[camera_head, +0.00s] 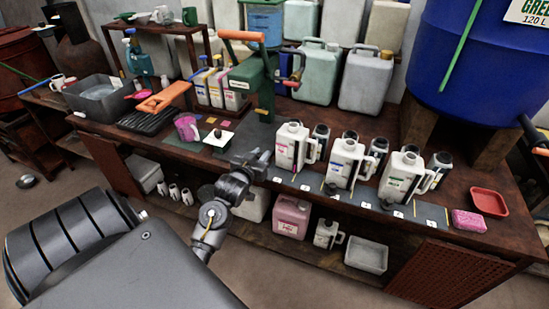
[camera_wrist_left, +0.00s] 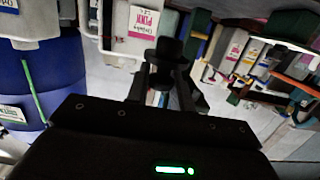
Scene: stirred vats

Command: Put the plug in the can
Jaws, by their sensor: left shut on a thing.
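Three white cans stand in a row on the bench: one with a pink label (camera_head: 286,147), one with a blue label (camera_head: 341,163) and one with a green label (camera_head: 396,180). My left gripper (camera_head: 262,161) is just left of the pink-label can, below the height of its top. In the left wrist view its fingers are shut on a dark plug (camera_wrist_left: 165,52), with the pink-label can (camera_wrist_left: 144,22) behind. The plug is hard to make out in the head view. My right gripper is not in view.
Dark cylinders (camera_head: 320,140) stand close beside the cans. A green hand-lever machine (camera_head: 255,82) stands behind my gripper. A red tray (camera_head: 489,202) and pink sponge (camera_head: 468,221) are at the right end. A numbered dark strip (camera_head: 430,212) runs along the front edge.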

